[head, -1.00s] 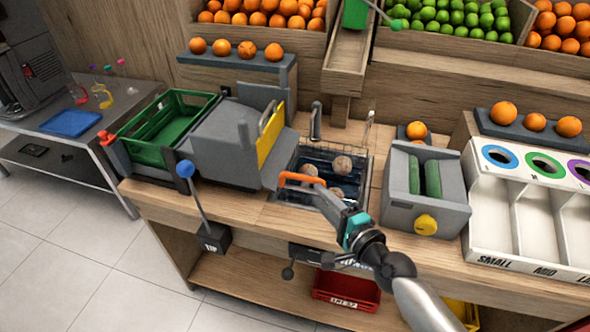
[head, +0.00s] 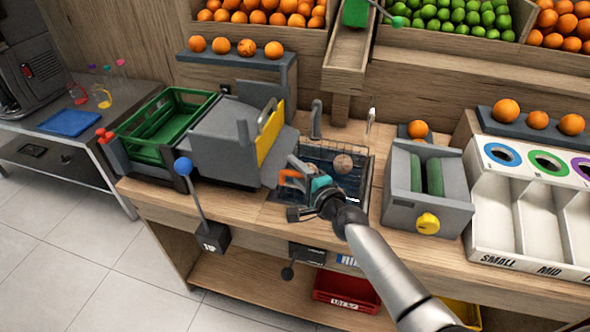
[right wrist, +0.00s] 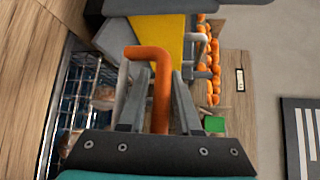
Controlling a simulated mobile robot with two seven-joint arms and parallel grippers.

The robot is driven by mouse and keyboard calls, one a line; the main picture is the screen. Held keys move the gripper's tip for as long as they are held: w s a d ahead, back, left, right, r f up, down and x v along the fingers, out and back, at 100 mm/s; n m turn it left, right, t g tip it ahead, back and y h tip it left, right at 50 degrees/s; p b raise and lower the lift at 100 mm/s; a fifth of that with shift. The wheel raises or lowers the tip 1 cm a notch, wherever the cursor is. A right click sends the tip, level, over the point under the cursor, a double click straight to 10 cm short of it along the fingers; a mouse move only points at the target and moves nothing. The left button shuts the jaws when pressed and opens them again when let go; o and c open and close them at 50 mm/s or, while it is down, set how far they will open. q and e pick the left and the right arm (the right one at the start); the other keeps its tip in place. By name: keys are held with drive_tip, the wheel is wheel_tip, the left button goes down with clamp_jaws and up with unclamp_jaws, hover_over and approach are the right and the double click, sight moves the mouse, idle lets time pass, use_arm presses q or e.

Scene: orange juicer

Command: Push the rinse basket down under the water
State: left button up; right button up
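The rinse basket (head: 326,146) is a wire basket in the dark water basin (head: 364,165), with an orange handle (head: 288,174) on its left side. My right gripper (head: 296,166) is at the handle. In the right wrist view the handle (right wrist: 160,85) runs between the two fingers of my right gripper (right wrist: 162,75), close to both. I cannot tell whether they press on it. The basket wires (right wrist: 75,95) lie left of the fingers there. My left gripper is not in view.
A grey machine with a yellow plate (head: 268,135) stands left of the basin, close to my gripper. A grey roller unit (head: 428,187) stands to the right. A blue-knobbed lever (head: 183,167) rises at the front left. A tap (head: 316,120) stands behind the basin.

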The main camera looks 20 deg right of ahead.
clamp_jaws()
idle(1.5)
